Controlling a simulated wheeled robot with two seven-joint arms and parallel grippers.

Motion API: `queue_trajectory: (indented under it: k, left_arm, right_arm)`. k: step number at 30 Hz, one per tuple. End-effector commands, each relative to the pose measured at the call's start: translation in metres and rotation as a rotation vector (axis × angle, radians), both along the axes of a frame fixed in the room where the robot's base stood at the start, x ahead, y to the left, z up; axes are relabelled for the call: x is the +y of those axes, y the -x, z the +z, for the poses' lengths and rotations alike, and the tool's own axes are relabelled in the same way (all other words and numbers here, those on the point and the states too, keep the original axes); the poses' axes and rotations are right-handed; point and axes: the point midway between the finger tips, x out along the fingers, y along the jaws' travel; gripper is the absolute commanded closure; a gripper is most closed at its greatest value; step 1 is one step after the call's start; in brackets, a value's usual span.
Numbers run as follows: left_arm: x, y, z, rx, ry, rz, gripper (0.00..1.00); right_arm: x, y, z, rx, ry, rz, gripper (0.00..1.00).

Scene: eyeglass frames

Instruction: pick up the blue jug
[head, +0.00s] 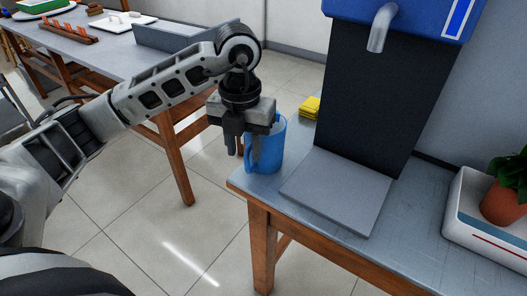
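The blue jug (270,147) stands upright near the left end of the grey table at right, with its handle toward the left. My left gripper (243,150) points down at the jug's handle side, with its body just in front of the rim. Its two fingers are apart, one left of the handle and the other overlapping the jug in the picture. Whether either finger touches the handle cannot be told. The gripper hides part of the jug's rim and upper left side. My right gripper is out of view.
A dispenser (375,100) with a blue top, metal spout and grey base plate (335,190) stands right of the jug. Yellow sponges (310,107) lie behind it. A white tray (485,225) with a potted plant (508,190) is at right. Another table (110,58) stands behind my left arm.

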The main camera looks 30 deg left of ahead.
Motion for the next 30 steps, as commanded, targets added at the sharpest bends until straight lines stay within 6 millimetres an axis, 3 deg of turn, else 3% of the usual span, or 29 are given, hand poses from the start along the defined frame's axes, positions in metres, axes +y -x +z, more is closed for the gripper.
queue_trajectory:
  k: [8,15,25,29,30]
  left_arm:
    - [-0.001,0.000,-0.022,0.004,0.001,0.000,0.63]
    - [-0.004,-0.002,-0.057,0.004,0.002,0.000,0.63]
    - [-0.004,-0.003,-0.064,0.000,0.001,-0.001,0.63]
    - [-0.003,-0.003,-0.063,0.000,0.001,-0.001,0.99]
    - [-0.003,-0.003,-0.063,0.000,0.001,-0.001,1.00]
  right_arm:
    - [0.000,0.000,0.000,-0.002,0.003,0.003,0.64]
    - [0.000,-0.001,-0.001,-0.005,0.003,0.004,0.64]
    - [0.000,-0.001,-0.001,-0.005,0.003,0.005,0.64]
    - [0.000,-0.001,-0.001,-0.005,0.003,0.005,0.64]
    - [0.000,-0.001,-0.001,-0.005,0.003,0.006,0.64]
